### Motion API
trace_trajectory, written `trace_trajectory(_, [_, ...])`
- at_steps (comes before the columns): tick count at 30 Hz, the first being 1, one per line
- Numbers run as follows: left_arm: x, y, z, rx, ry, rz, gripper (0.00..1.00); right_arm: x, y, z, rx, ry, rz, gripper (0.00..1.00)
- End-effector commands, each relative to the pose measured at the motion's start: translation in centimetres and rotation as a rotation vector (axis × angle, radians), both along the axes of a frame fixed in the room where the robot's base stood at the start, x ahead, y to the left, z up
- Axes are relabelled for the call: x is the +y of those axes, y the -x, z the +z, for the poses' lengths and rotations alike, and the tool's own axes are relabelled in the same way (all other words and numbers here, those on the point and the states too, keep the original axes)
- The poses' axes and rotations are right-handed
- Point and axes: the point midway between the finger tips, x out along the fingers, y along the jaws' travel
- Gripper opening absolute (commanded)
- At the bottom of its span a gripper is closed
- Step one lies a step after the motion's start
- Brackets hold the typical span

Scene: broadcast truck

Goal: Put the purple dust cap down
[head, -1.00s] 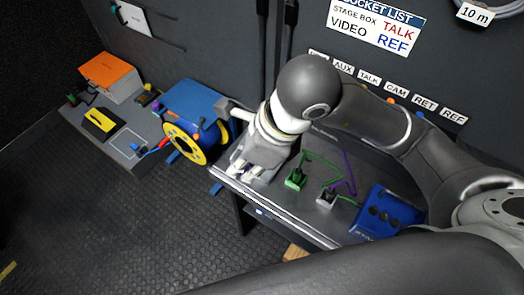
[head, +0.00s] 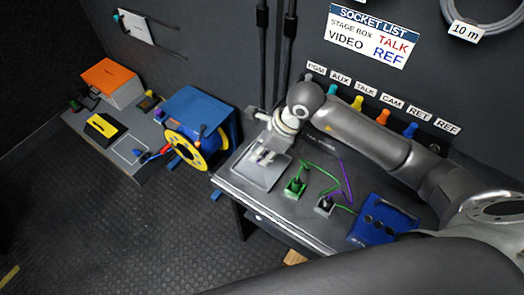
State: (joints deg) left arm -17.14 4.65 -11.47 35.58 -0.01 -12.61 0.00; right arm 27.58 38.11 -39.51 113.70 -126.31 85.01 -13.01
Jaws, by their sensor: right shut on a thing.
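My right gripper (head: 265,157) reaches from the right over a small grey tray (head: 256,179) at the left end of the grey worktop. It points down and is shut on the purple dust cap (head: 262,160), of which only a little shows between the pale fingertips. The cap is over the tray; I cannot tell whether it touches the tray's floor. My left gripper is not in view.
A green connector box (head: 295,187) and a grey one (head: 324,206), with green and purple cables, stand right of the tray. A blue box (head: 383,221) is farther right. A yellow cable reel (head: 198,148) stands left of the worktop. Coloured caps hang on the wall behind.

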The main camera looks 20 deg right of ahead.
Motion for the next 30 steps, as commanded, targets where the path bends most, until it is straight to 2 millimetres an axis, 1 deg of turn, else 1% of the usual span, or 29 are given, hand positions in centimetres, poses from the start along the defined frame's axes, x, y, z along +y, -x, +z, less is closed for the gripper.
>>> trace_trajectory(1, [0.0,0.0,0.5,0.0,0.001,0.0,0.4,0.0,0.0,-0.3,0.002,-0.001,-0.002,0.0])
trace_trajectory(4, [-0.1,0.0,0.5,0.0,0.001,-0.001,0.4,0.0,0.0,-1.0,-0.001,-0.001,-0.001,0.0])
trace_trajectory(11, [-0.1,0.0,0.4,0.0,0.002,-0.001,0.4,0.0,-0.1,-1.1,-0.002,0.0,-0.001,0.0])
trace_trajectory(14, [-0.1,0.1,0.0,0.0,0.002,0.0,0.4,0.0,-0.1,-1.4,-0.002,0.0,-0.001,0.0])
trace_trajectory(15, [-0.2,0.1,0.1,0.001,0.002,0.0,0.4,0.0,-0.1,-1.3,-0.002,0.0,-0.001,0.2])
trace_trajectory(19, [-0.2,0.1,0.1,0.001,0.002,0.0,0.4,0.0,-0.1,-1.2,-0.002,0.0,-0.001,0.37])
trace_trajectory(20, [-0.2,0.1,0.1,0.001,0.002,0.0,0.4,0.0,0.0,-1.2,-0.002,0.0,-0.001,0.38])
trace_trajectory(30, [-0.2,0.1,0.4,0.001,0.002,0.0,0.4,0.0,0.0,-1.0,-0.003,-0.001,-0.001,0.38])
